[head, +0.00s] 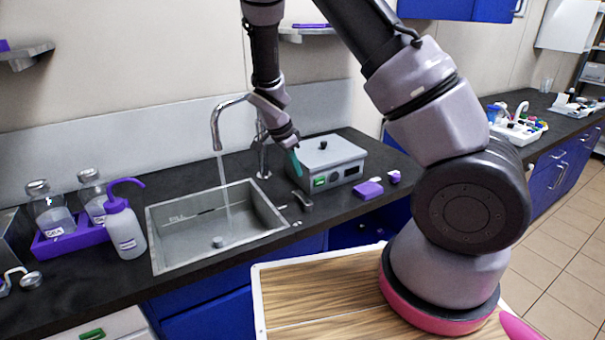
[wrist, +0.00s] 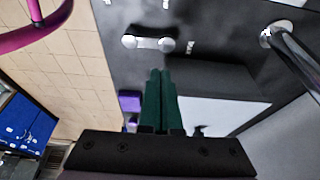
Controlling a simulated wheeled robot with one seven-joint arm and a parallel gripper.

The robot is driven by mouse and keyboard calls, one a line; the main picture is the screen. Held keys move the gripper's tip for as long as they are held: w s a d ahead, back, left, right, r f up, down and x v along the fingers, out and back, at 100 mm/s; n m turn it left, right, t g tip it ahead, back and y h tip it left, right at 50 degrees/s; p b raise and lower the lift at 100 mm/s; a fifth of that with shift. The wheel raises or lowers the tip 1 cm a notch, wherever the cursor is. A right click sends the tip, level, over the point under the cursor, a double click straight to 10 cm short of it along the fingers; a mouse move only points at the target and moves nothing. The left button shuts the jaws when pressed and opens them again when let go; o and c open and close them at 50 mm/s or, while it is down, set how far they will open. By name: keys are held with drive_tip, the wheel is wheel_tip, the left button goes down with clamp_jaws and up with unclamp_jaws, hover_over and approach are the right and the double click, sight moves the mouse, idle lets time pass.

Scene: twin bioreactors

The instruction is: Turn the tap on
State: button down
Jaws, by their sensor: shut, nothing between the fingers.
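The silver tap (head: 215,128) curves over the sink (head: 160,240) in the head view, and a thin stream of water (head: 226,190) falls from its spout into the basin. A silver lever handle (head: 302,199) sits on the counter right of the sink. In the wrist view, a silver fitting with two round ends (wrist: 148,43), apparently this handle, lies beyond my fingertips. Part of a curved metal pipe (wrist: 292,52) shows at the right. My gripper (head: 296,163) points down above the counter, right of the tap; its green fingers (wrist: 160,72) are shut, empty and apart from the handle.
A grey box device (head: 335,165) stands close behind and right of my gripper. A purple block (head: 368,190) lies in front of it. A wash bottle (head: 124,228) and a purple rack (head: 70,240) with glass bottles stand left of the sink.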

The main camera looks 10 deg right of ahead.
sight(301, 193)
drive_tip(key=x, duration=0.8)
drive_tip(key=shift+d+f, duration=0.2)
drive_tip(key=shift+f, duration=0.1)
drive_tip(key=shift+s+a+n, duration=0.1)
drive_tip(key=shift+a+n, duration=0.3)
drive_tip(key=shift+a, duration=0.25)
drive_tip(key=shift+r, duration=0.15)
